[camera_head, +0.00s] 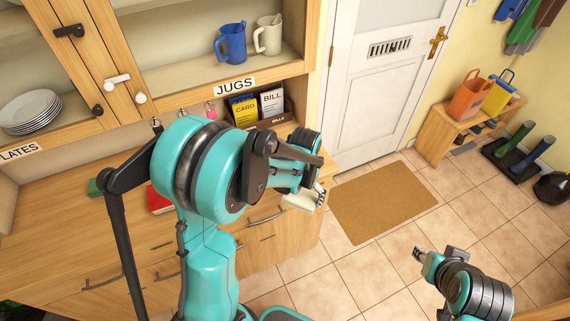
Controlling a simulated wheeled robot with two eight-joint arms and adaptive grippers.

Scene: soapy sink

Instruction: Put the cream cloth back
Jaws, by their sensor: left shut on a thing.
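The cream cloth (298,201) shows as a small pale piece at my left gripper (319,195), near the right end of the wooden dresser. My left gripper is shut on it. My own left arm covers part of the dresser and the view around the gripper. My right gripper (419,253) is at the lower right, above the tiled floor and apart from the cloth. It is too small to tell whether its fingers are open.
The dresser counter (60,230) holds a red item (158,200) and card and bill booklets (256,108). Jugs (232,42) and plates (31,111) stand on shelves. A brown mat (383,202) lies before the white door (380,85).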

